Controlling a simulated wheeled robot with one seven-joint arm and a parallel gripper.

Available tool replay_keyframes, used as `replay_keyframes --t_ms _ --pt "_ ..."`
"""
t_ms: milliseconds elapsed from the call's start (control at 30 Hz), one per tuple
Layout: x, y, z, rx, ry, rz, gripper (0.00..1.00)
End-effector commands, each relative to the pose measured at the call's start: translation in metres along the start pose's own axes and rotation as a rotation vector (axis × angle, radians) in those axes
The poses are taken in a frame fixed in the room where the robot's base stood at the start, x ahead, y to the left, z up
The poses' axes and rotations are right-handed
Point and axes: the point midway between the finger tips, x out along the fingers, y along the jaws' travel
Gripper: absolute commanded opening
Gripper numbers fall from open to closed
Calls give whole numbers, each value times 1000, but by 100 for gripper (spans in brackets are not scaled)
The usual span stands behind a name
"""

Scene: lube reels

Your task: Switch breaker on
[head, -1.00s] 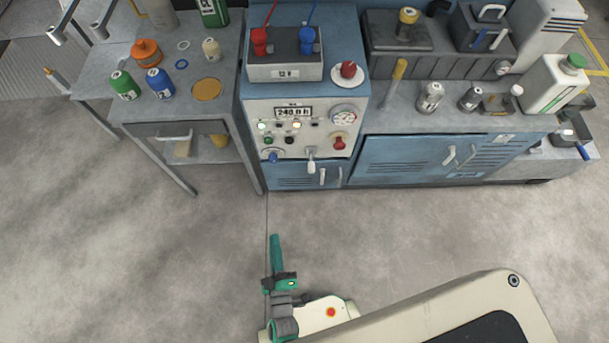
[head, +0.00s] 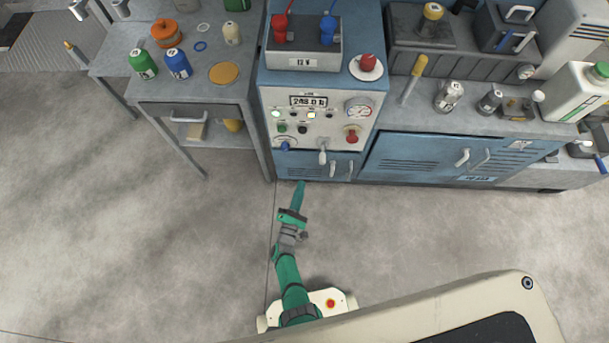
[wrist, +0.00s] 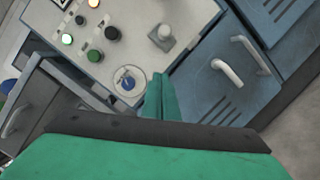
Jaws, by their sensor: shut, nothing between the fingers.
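The control panel (head: 340,130) is a pale face on a blue cabinet, with a lit digital display, lamps and a gauge. A light-grey lever (head: 322,154) at its lower edge points down; it also shows in the wrist view (wrist: 163,39). A blue rotary knob (head: 285,144) sits at the lower left, and also shows in the wrist view (wrist: 127,83). A red knob (head: 352,134) is at the right. No readable label tells which one is the breaker. My green gripper (head: 299,187) is shut and empty, in front of and below the panel, apparently apart from the controls.
A battery box (head: 303,50) with red and blue clamps stands on the cabinet, beside a red mushroom-like knob (head: 367,64). A grey side table (head: 190,88) holds bottles at left. Blue cabinet doors (head: 420,155) with handles extend right. The floor in front is clear.

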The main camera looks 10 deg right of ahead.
Motion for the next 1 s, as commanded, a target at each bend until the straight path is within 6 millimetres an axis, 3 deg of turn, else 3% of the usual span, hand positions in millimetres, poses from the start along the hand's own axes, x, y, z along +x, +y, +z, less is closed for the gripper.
replay_keyframes --t_ms 300,600,1000 --pt "54 1 0 2 0 1 0" --pt "88 0 0 2 0 0 0" --pt "92 -1 28 5 -1 -2 0"
